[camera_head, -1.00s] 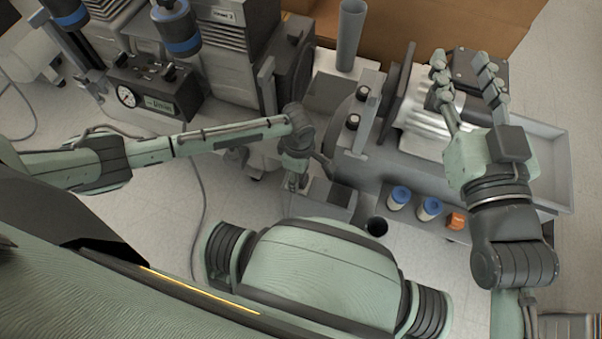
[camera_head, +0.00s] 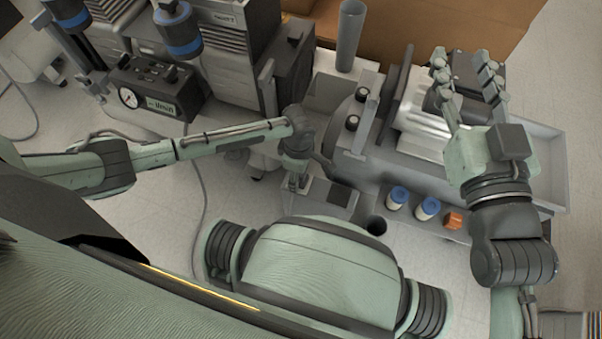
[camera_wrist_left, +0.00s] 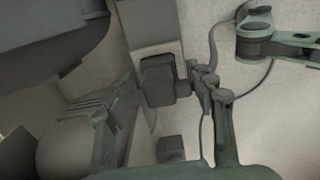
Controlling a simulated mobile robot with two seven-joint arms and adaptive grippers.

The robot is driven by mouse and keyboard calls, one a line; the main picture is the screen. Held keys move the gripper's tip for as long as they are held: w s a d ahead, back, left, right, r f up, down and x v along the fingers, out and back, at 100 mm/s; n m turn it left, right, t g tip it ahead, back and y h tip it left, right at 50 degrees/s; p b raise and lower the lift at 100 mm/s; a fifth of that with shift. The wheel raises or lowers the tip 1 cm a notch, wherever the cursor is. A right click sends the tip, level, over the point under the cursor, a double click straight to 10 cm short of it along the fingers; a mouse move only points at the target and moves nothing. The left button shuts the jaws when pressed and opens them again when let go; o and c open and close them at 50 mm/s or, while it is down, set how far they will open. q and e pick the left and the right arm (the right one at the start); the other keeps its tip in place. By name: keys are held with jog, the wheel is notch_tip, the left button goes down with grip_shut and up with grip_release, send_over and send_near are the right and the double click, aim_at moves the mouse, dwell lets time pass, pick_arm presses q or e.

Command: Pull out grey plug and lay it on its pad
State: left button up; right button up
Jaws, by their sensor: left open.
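My left gripper (camera_head: 297,182) points down over a light grey plate with a dark square pad (camera_head: 340,194) on its right part. In the left wrist view my left gripper (camera_wrist_left: 150,93) is open, with one finger on each side of the view's middle. A dark grey block (camera_wrist_left: 164,80), likely the grey plug, stands between the fingers, close to the right one. I cannot tell whether they touch. In the head view the plug is hidden by the gripper and wrist. My right gripper (camera_head: 466,78) is open with its fingers apart, above the machine at the right.
A gauge box (camera_head: 155,90) stands at the left. Two blue-capped jars (camera_head: 398,197) and an orange block (camera_head: 453,220) sit on the front ledge. A dark cup (camera_head: 376,225) is right of the plate. A grey tube (camera_head: 350,35) rises at the back.

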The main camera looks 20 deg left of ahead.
pick_arm(q)
jog(key=shift+c, duration=0.5)
grip_shut()
jog(key=shift+r+p, duration=3.05)
jog(key=shift+p, duration=0.6)
